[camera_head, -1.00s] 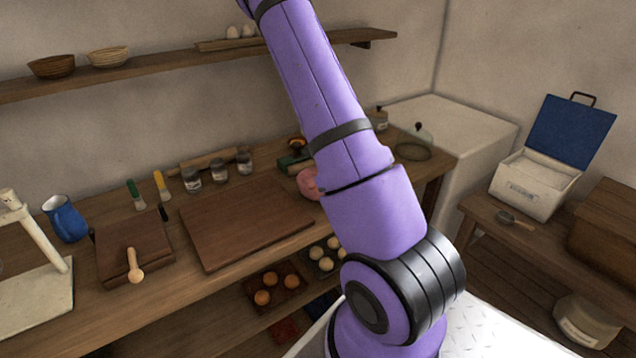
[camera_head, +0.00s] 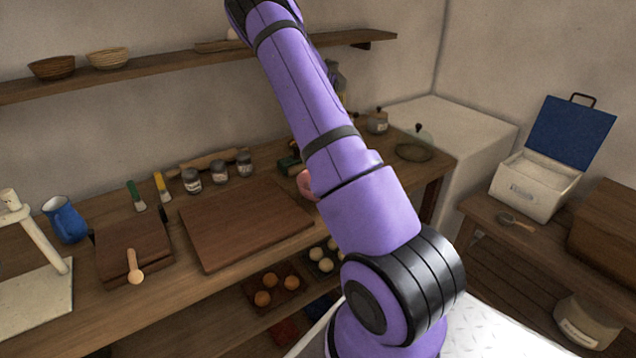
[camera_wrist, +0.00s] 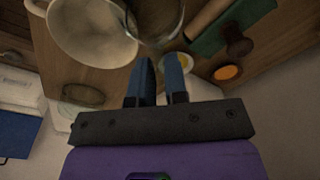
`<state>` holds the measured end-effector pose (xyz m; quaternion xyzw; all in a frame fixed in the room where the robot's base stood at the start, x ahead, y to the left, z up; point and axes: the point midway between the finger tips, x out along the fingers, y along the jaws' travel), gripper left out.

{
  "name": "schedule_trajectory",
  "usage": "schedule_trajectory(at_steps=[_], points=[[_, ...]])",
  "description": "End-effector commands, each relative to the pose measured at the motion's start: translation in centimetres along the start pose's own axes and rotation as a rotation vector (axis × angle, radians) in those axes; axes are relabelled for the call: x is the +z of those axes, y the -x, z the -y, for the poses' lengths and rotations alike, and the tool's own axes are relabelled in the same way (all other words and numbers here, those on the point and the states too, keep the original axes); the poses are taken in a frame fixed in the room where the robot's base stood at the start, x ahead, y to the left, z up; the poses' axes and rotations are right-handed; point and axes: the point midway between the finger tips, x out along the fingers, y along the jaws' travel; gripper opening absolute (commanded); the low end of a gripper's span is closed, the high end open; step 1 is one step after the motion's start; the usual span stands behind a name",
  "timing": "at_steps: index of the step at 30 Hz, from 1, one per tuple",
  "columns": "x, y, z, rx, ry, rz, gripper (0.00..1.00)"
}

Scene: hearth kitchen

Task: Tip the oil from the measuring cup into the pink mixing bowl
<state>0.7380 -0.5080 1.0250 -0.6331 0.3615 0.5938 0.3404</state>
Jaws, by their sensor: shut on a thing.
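In the wrist view my gripper (camera_wrist: 158,66) has its two dark blue fingers shut on a clear glass measuring cup (camera_wrist: 156,42). Only part of the cup's curved glass shows at the top of the picture. I cannot tell its oil level. The mixing bowl (camera_wrist: 95,32) is left of the cup in the wrist view and looks pale, with its wide mouth facing me. In the head view only a pink sliver of the bowl (camera_head: 305,185) shows beside my arm.
A brown board (camera_head: 240,225) fills mid-counter. Several jars (camera_head: 219,172) stand behind it. A wall shelf (camera_head: 150,72) runs above.

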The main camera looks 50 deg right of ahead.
Motion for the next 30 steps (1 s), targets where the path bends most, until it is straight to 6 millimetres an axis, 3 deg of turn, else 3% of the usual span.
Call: schedule_trajectory(at_steps=[17,27,30], points=[[-3.2,-2.6,-0.1,0.001,0.000,0.321,0.00],[-4.8,-5.6,-0.2,0.001,-0.001,0.475,0.00],[-5.3,-5.5,-0.1,0.000,0.002,0.517,0.00]])
